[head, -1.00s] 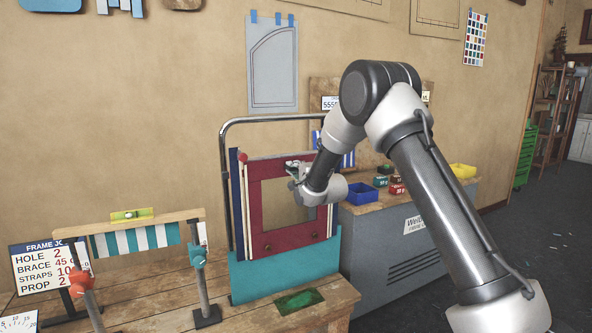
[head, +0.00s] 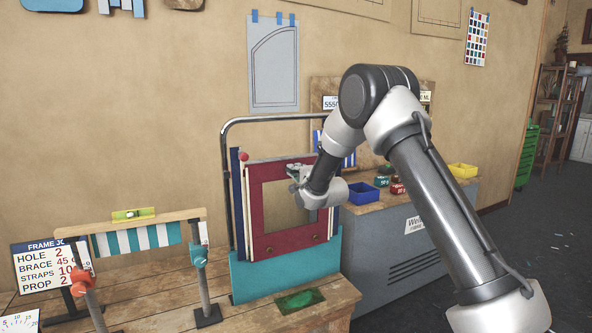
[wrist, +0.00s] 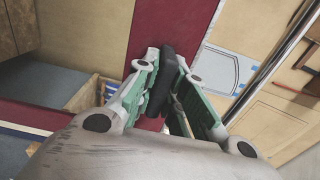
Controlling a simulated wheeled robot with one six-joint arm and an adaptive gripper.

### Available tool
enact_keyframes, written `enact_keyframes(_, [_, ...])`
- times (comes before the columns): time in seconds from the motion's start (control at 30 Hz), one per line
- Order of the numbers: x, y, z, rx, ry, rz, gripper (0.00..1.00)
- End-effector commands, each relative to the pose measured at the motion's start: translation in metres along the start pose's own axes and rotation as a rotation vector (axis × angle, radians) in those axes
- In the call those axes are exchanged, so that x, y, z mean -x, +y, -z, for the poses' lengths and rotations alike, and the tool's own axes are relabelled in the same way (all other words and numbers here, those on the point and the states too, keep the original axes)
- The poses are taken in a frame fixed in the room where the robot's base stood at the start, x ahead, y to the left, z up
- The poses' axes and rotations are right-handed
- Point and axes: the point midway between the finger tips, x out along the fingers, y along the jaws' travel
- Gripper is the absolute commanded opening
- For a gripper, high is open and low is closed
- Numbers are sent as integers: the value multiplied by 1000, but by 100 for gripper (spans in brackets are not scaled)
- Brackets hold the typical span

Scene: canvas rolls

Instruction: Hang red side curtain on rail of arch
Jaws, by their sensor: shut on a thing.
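The only large red piece is a flat dark-red panel (head: 256,215) with a square opening, standing upright in the teal holder (head: 284,266) on the bench. No loose red curtain is clearly seen. A wooden rail (head: 140,221) on two stands carries a teal-and-white striped strip (head: 136,240).
A metal tube arch (head: 226,150) rises behind the panel. A green patch (head: 300,299) lies on the bench front. A blue bin (head: 362,194) and a yellow bin (head: 462,171) stand on the cabinet to the right.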

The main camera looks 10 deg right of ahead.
Motion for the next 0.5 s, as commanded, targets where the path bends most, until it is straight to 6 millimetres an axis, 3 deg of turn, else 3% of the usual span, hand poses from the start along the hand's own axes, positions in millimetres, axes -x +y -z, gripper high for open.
enact_keyframes(0.5, [0, 15, 0, 0, 0, 2, 0])
